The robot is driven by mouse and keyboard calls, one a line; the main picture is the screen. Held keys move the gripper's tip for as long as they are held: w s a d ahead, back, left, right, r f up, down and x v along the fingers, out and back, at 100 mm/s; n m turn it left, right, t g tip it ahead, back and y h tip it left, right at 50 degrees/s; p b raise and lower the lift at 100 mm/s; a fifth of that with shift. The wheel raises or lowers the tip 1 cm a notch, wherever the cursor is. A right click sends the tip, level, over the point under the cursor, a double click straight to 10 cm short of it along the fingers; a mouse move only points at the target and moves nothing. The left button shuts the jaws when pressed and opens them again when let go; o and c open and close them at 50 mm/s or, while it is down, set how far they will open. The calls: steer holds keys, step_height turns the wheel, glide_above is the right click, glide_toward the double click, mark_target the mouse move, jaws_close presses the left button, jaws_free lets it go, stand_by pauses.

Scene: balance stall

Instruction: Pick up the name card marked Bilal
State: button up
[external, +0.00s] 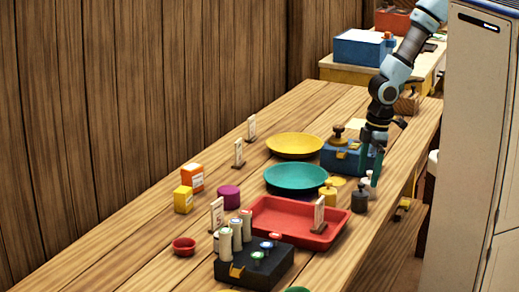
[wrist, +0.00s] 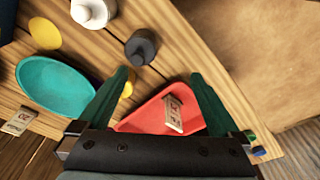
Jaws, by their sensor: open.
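Upright white name cards on small wooden feet stand on the stall table; their lettering is too small for me to tell which says Bilal. In the external view one card (external: 319,213) is at the red tray's right side, one (external: 217,214) at its left, and two more (external: 238,152) (external: 251,128) stand farther back. In the wrist view, a card (wrist: 174,114) shows against the red tray between my fingers, and another (wrist: 18,120) lies at the left edge of view. My gripper (external: 372,166) is open and empty above the table's right side; its fingers also show in the wrist view (wrist: 160,78).
The red tray (external: 270,236), teal dish (external: 296,178) and yellow dish (external: 295,145) fill mid-table. A dark weight (external: 359,201), a yellow weight (external: 328,194) and a white piece (external: 369,187) stand near my gripper. A blue box (external: 340,158) is behind; a black block (external: 270,268) with cylinders is in front.

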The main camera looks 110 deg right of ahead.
mark_target(252, 118)
steer(key=w+d+f+m+t+h+b, duration=0.15)
steer(key=w+d, duration=0.35)
steer(key=d, duration=0.5)
steer(key=w+d+m+t+h, duration=0.1)
steer(key=w+d+t, duration=0.1)
steer(key=w+d, duration=0.5)
steer(key=w+d+f+m+t+h+b, duration=0.1)
steer(key=w+d, duration=0.2)
steer(key=d, duration=0.9)
steer(key=s+d+m+t+h, duration=0.1)
steer(key=s+d, duration=0.1)
steer(key=d, duration=0.9)
steer(key=s+d+f+m+t+h, duration=0.1)
steer(key=s+d+h, duration=0.1)
steer(key=d, duration=0.9)
steer(key=s+d+m+t+h+b, duration=0.1)
steer(key=s+d+t+h, duration=0.1)
steer(key=d, duration=0.9)
steer(key=shift+f+m+h, duration=0.25)
steer(key=shift+f+m, duration=0.1)
steer(key=shift+f, duration=0.05)
steer(key=shift+d+p+x, duration=0.25)
steer(key=shift+p+x, duration=0.7)
steer(key=shift+x, duration=2)
steer(key=shift+s+r, duration=0.1)
steer(key=shift+s, duration=0.1)
jaws_close()
